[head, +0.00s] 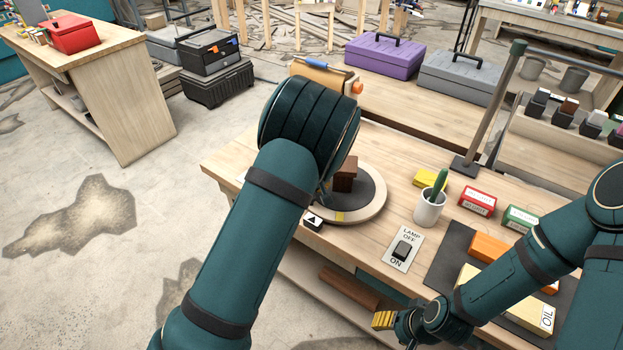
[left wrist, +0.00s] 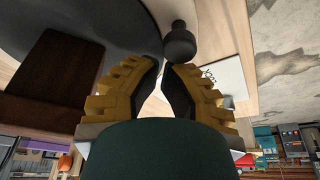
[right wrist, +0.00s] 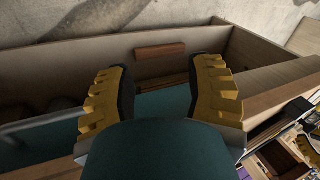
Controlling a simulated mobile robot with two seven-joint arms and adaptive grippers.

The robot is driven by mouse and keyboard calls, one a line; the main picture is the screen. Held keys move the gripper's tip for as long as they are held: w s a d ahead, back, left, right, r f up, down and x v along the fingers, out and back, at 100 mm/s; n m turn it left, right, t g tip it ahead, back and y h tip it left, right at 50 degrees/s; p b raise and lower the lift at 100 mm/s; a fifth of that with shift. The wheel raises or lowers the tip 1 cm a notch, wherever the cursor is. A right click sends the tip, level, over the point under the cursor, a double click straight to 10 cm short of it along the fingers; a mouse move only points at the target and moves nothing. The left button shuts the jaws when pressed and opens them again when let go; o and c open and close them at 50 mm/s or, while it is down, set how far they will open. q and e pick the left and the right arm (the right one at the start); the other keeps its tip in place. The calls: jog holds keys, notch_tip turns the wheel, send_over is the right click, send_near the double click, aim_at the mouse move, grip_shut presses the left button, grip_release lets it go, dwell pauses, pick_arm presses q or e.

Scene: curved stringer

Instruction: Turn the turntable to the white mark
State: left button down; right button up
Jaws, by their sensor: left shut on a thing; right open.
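The turntable (head: 372,208) is a round disc with a pale wooden rim and dark top, on the workbench. A black pointer block with a white triangle (head: 313,220) sits beside the near-left rim. My left arm hides the turntable's left part and my left gripper in the head view. In the left wrist view my left gripper (left wrist: 165,68) is shut on a dark round knob (left wrist: 180,42) by the disc. My right gripper (head: 384,320) is open and empty before the bench's front edge.
A lamp switch plate (head: 403,249), a white cup with a green item (head: 430,206) and small boxes (head: 477,201) stand right of the turntable. A dark mat (head: 448,250) holds orange and yellow blocks. A grey post (head: 490,110) rises behind them.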

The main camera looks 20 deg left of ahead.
aim_at(338, 209)
pick_arm(q)
jog(key=shift+s+d+n+g+y+p, duration=0.35)
jog(key=shift+s+d+n+p, duration=0.55)
jog(key=shift+n+p, duration=0.4)
jog(key=shift+s+d+n+g+y+p, duration=0.15)
jog(key=shift+s+d+n+y+p, duration=0.2)
jog(key=shift+d+n, duration=0.35)
jog(key=shift+s+d+n+g+p, duration=0.15)
jog(key=shift+d+n+p, duration=0.3)
jog(key=shift+n, duration=0.35)
jog(key=shift+s+d+n+g, duration=0.25)
jog(key=shift+d+n, duration=0.7)
jog(key=shift+n, duration=0.25)
jog(key=shift+d+n+g+y, duration=0.4)
jog(key=shift+d+n, duration=0.6)
jog(key=shift+n, duration=0.1)
jog(key=shift+d, duration=0.45)
pick_arm(e)
jog(key=shift+t, duration=0.3)
jog(key=shift+w+d+r, duration=0.1)
jog(key=shift+w+r, duration=0.2)
jog(key=shift+r, duration=0.5)
jog(key=shift+w+r, duration=0.25)
jog(key=shift+r, duration=0.6)
jog(key=shift+w+d+r, duration=0.1)
jog(key=shift+w+r, duration=0.2)
jog(key=shift+r, duration=0.5)
pick_arm(q)
jog(key=shift+d, duration=0.15)
